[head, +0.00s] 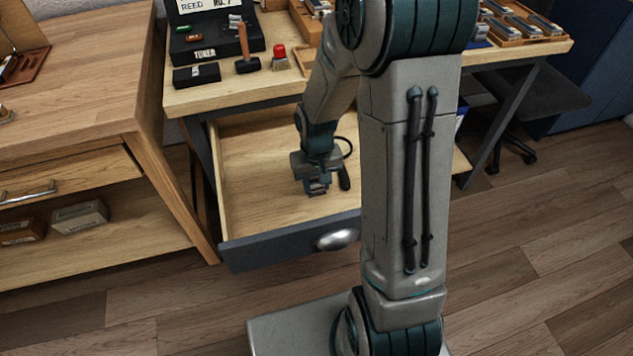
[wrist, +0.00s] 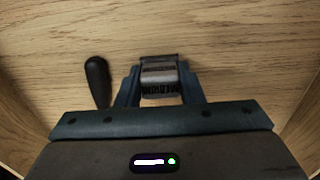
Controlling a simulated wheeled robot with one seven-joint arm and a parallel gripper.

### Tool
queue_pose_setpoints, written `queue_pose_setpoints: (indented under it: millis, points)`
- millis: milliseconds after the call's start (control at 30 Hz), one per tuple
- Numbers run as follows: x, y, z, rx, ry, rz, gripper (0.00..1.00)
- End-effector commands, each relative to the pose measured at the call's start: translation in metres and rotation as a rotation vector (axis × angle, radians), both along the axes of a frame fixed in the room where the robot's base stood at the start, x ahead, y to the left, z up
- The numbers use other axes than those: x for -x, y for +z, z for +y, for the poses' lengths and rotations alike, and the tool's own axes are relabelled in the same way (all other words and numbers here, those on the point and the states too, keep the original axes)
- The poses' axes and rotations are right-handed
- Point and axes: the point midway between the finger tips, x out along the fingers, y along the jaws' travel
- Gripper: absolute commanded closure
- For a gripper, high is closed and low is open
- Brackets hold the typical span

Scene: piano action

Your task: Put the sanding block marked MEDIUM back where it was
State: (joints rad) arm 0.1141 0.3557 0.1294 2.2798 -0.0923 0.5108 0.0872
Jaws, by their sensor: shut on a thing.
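My gripper (head: 318,188) reaches down into the open drawer (head: 255,150) of the bench. In the head view the block is mostly hidden by the gripper.
A black handle-shaped thing (wrist: 97,80) lies in the drawer beside my gripper. The drawer front (head: 290,243) has a silver knob (head: 337,239). On the benchtop are a black box (head: 196,76), a hammer (head: 246,50) and a red-topped item (head: 279,56). Much drawer floor is bare.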

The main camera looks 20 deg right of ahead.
Motion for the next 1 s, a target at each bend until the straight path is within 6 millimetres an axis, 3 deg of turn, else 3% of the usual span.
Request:
queue_pose_setpoints:
  millis: [167,200,267,667,1000]
  points:
    - [0.0,-0.004,0.0,0.0,0.0,0.0,0.87]
    - [0.0,-0.003,0.0,0.0,0.0,0.0,0.58]
    - [0.0,-0.003,0.0,0.0,0.0,0.0,0.44]
    - [-0.001,0.006,0.0,0.0,-0.001,-0.002,0.44]
    - [-0.001,0.077,0.0,0.0,-0.002,-0.006,0.44]
